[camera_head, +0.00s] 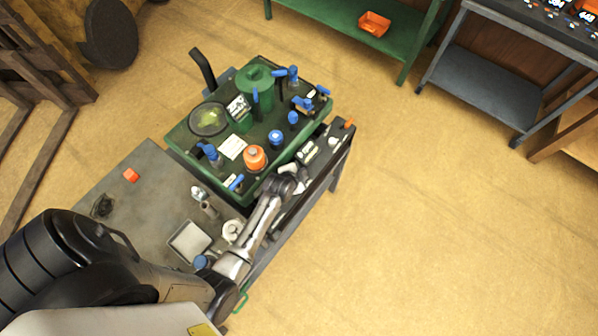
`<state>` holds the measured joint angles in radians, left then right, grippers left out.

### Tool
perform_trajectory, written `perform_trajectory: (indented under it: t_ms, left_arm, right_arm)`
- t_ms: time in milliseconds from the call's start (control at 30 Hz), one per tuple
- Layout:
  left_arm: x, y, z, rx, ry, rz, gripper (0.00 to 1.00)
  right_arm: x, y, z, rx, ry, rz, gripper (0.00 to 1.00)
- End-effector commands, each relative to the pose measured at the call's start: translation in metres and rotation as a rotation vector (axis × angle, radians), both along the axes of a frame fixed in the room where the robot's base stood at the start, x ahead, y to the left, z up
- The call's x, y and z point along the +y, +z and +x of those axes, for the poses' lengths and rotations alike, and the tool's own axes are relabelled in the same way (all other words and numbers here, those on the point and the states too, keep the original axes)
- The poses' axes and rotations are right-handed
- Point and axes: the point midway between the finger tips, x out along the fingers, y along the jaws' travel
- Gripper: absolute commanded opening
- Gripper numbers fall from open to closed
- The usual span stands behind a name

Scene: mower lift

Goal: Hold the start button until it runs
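A green machine (190,128) stands on a grey bench, with several blue knobs and levers on its top. A round orange cap or button (255,157) sits near its front edge. I cannot tell which part is the start button. A dark side panel (310,152) with pale labels or switches runs along the machine's right side. My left arm comes in from the lower left. My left gripper (289,181) is at the machine's lower right corner, by the side panel. Its fingers are too small and dark to tell whether they touch anything. My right gripper is not in view.
The grey bench (140,205) carries a small red-orange block (131,174), a square tray (188,241) and small metal parts. A green table (335,15) with an orange bin (374,23) and a grey cart (480,85) stand behind. The floor at right is clear.

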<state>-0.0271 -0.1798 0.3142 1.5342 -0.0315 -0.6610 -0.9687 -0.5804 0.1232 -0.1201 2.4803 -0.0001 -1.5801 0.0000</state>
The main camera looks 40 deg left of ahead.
Motion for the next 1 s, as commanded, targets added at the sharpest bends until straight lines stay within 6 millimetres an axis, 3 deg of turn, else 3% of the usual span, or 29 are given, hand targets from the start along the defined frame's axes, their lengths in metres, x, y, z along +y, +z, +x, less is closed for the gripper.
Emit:
perform_trajectory:
  t_ms: [1000]
  left_arm:
    - [-0.0001, -0.0085, 0.0, 0.0, 0.0, 0.0, 0.0]
  right_arm:
    - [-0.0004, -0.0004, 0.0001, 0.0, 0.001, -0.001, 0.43]
